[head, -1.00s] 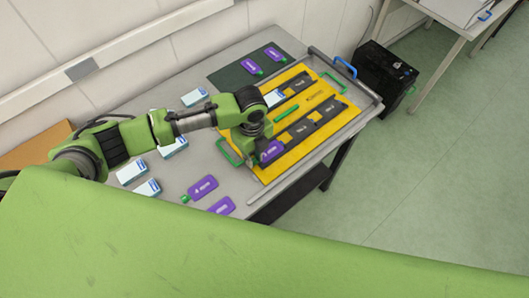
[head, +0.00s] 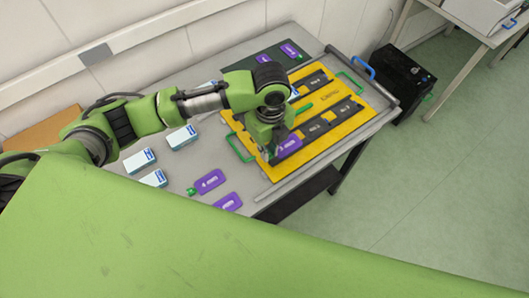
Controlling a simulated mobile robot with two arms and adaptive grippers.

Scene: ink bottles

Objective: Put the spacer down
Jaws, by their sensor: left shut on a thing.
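My left gripper (head: 271,146) is over the near-left part of the yellow board (head: 268,171), shut, with its fingertips mostly hidden. A purple spacer marked in mm (head: 289,146) shows right beside the fingers, at the near end of a dark strip on the board. It appears to be the thing held; the contact is hidden. I cannot tell whether it rests on the board. Another purple spacer, marked 4 mm (head: 209,181), lies on the table with a green end, and a further purple one (head: 228,202) lies below it. My right gripper is not in view.
White-and-blue boxes (head: 182,137) stand on the grey table left of the board. Two purple pieces lie on a dark mat (head: 242,63) at the back. Green handles (head: 240,148) stand up at the board's edges. A black box (head: 404,80) is on the floor.

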